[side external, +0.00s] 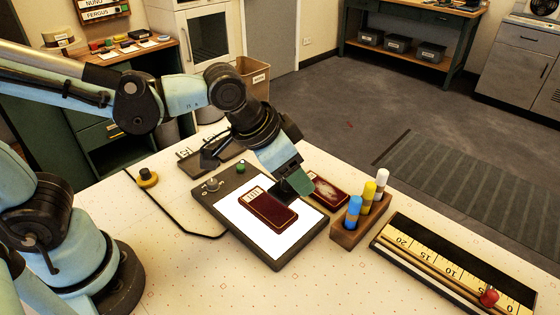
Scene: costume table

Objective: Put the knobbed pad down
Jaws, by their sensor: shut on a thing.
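A dark red labelled piece with a gold border (267,212) lies on the panel, just left of and below the gripper. A second dark red piece with a pale worn patch (329,189) lies right of the gripper.
A wooden holder (347,236) with blue, yellow and white sticks stands right of the panel. A ruler tray (420,257) with a red knob lies further right. A yellow and black knob (147,177) sits at left beside a black cable. The table's front is clear.

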